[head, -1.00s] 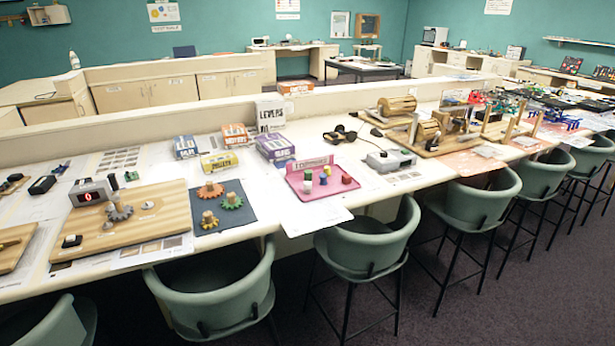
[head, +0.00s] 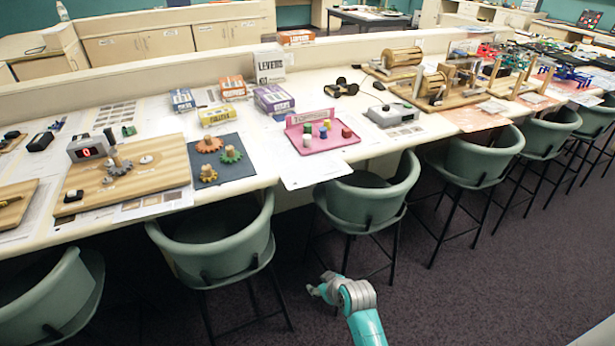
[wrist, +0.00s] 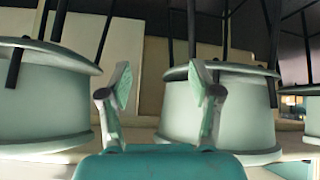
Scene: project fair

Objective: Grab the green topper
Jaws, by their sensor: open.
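A pink tray (head: 345,143) with a sign at its back, which seems to read "TOPPERS", stands near the counter's front edge in the head view. Several small toppers are on it. A green topper (head: 308,128) is at its left back, close to white, blue and red (head: 346,132) ones; they are too small to tell their shapes. My gripper (head: 318,290) is low in front of the stools, well below and apart from the tray. In the wrist view my gripper (wrist: 160,82) is open, with nothing between its fingers.
Green stools (head: 371,195) line the counter front, between my arm and the tray. A grey box (head: 391,115) stands right of the tray. A dark mat with gears (head: 230,155) lies left. A white sheet (head: 300,172) lies at the tray's front left.

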